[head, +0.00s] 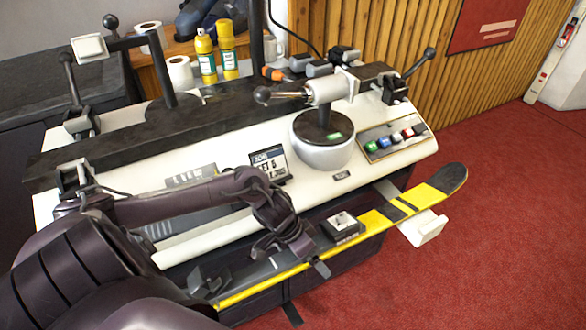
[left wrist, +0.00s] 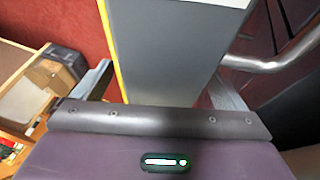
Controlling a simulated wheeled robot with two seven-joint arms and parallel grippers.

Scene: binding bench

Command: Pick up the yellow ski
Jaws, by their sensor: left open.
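The yellow ski (head: 375,221) lies lengthwise along the front of the bench, with black and grey parts on its top and an upturned dark tip at the right. My left gripper (head: 297,262) is over its middle stretch, with a finger at the ski's near edge. In the left wrist view the ski (left wrist: 172,50) shows as a grey face with a yellow edge, between the two open fingers of my left gripper (left wrist: 162,85). I cannot tell whether the fingers touch it. The arm hides part of the ski. My right gripper is not in view.
A white support (head: 424,229) sits under the ski near its tip. A dark binding piece (head: 343,227) stands on the ski, right of the gripper. The white bench (head: 230,140) behind carries a clamp device (head: 322,140) and coloured buttons. Red floor (head: 490,240) is open at right.

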